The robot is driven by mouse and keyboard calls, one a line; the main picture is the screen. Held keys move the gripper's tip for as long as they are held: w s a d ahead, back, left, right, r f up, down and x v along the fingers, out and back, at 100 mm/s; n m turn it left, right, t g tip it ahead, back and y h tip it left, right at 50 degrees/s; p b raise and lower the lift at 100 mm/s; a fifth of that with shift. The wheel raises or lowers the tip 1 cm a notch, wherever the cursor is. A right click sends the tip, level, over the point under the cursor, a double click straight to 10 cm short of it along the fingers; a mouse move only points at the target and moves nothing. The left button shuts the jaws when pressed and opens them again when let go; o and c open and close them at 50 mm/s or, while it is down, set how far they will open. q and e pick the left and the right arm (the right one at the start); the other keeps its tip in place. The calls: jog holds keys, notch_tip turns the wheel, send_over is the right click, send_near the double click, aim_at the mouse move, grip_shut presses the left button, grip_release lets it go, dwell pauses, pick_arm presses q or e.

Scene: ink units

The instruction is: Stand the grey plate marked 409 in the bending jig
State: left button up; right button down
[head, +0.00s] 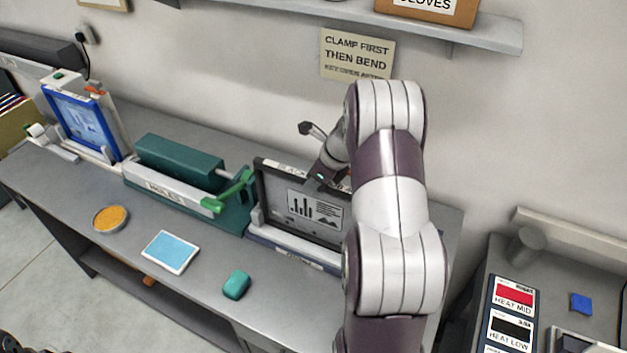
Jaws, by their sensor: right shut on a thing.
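A dark grey framed plate (270,195) with a chart picture on its face stands nearly upright at the right part of the bench. A number on it is too small to read. My right gripper (320,182) is shut on its upper edge, and my right arm hides its right side. The plate's lower edge is at a low blue-grey base (290,248) with a white front strip; I cannot tell whether it is seated. A teal bench tool (180,158) with a green lever (232,192) stands just left of the plate; I cannot tell which is the bending jig.
A blue-framed plate (82,122) stands in a white holder at the far left. An orange disc (110,219), a light-blue card (170,252) and a teal block (237,285) lie along the bench front. A side table (545,275) with heat labels stands right.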

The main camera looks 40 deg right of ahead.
jog(key=c, duration=0.8)
grip_release()
jog(key=shift+f, duration=0.1)
jog(key=shift+o, duration=0.2)
jog(key=b+v, duration=0.2)
jog(key=v, duration=0.7)
jog(key=shift+s+d+b, duration=0.15)
jog(key=shift+b, duration=0.2)
jog(key=p+v, duration=0.1)
jog(key=v, duration=0.2)
jog(key=shift+p, duration=0.3)
jog(key=shift+r, duration=0.3)
